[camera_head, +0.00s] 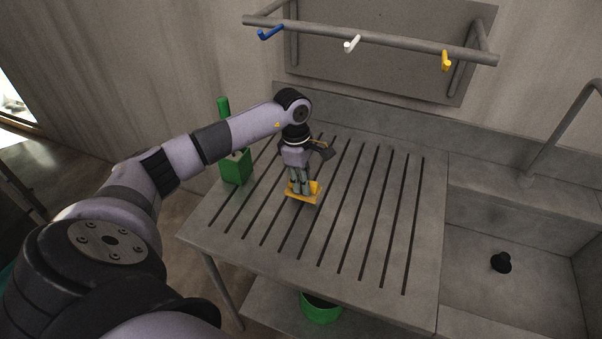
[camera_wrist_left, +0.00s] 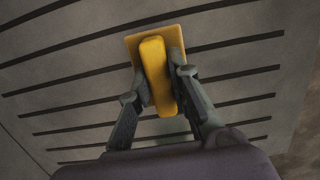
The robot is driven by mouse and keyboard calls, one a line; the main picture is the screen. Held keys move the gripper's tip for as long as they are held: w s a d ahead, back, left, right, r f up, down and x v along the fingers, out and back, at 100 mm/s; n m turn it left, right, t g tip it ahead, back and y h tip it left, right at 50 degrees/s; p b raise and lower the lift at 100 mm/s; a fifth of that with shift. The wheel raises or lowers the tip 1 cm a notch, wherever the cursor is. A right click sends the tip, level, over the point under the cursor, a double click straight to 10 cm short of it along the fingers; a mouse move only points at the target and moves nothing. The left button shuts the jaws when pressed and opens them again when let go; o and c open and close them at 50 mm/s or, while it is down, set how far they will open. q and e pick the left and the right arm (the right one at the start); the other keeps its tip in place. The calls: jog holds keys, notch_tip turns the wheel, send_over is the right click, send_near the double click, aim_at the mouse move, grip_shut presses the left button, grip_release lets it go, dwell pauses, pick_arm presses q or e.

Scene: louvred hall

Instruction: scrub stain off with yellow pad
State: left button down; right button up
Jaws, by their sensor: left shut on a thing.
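The yellow pad (camera_head: 313,197) is a flat rectangle low over or on the slatted grey drainboard (camera_head: 385,215), left of its middle. My left gripper (camera_head: 302,190) points down and is shut on the raised grip of the pad. In the left wrist view, the pad (camera_wrist_left: 172,36) shows its flat plate and rounded grip between the two fingers (camera_wrist_left: 160,88). I cannot tell whether the pad touches the board. No stain shows clearly in either view; the pad and arm hide part of the board. My right gripper is not in view.
A green holder (camera_head: 236,170) with a green handle stands at the board's left edge. A sink (camera_head: 530,280) with a black plug lies at the right. A rail (camera_head: 375,40) with blue, white and yellow hooks is above. A green bucket (camera_head: 320,310) is below the board.

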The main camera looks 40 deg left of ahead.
pick_arm(q)
notch_tip(320, 180, up, 2)
jog(key=shift+r+p, duration=0.1)
jog(key=shift+p, duration=0.3)
jog(key=shift+w+a+r+p, duration=0.1)
jog(key=shift+w+r+p, duration=0.05)
jog(key=shift+r+p, duration=0.35)
jog(key=shift+r, duration=0.7)
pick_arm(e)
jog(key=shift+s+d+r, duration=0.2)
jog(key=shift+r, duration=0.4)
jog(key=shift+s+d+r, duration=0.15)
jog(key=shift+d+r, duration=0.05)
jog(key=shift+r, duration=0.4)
pick_arm(q)
jog(key=shift+f, duration=0.1)
